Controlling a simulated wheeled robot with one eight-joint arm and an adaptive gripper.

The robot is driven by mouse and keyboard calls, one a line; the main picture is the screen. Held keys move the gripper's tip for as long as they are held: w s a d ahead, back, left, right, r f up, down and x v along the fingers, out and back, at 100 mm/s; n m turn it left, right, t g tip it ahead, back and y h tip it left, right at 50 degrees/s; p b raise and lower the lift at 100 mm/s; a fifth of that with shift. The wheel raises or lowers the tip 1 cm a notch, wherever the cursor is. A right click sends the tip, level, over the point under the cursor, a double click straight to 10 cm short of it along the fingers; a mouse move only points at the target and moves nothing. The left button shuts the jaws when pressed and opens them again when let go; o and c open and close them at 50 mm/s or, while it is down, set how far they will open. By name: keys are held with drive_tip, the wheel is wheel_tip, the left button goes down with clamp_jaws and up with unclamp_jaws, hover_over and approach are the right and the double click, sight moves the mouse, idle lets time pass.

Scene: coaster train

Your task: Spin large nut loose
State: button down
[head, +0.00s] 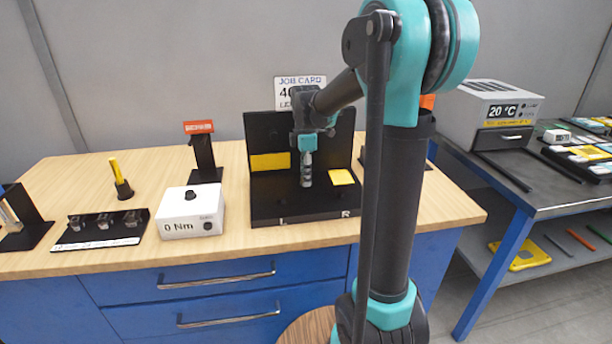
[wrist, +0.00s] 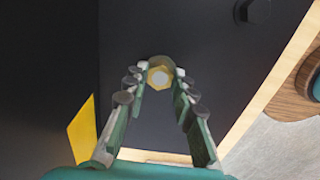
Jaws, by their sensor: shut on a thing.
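The large nut (wrist: 160,76) is a brass-coloured hexagon with a pale round centre, in the wrist view between the fingertips of my gripper (wrist: 158,80). My gripper is shut on it, with a finger on each side. In the head view my gripper (head: 307,175) points down over the black fixture (head: 268,207), and the nut is hidden there by the fingers. The fixture has a flat base and an upright back panel.
Yellow labels (head: 341,177) mark the fixture. To its left stand a white torque box (head: 191,211) reading "0 Nm", a black post with a red sign (head: 199,128) and a yellow-handled tool (head: 118,175). A dark bolt head (wrist: 254,10) shows in the wrist view.

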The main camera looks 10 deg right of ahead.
idle(0.3)
drive_tip(key=c, duration=1.2)
unclamp_jaws()
drive_tip(key=shift+r, duration=0.1)
wheel_tip(320, 180, up, 12)
drive_tip(key=shift+f, duration=0.1)
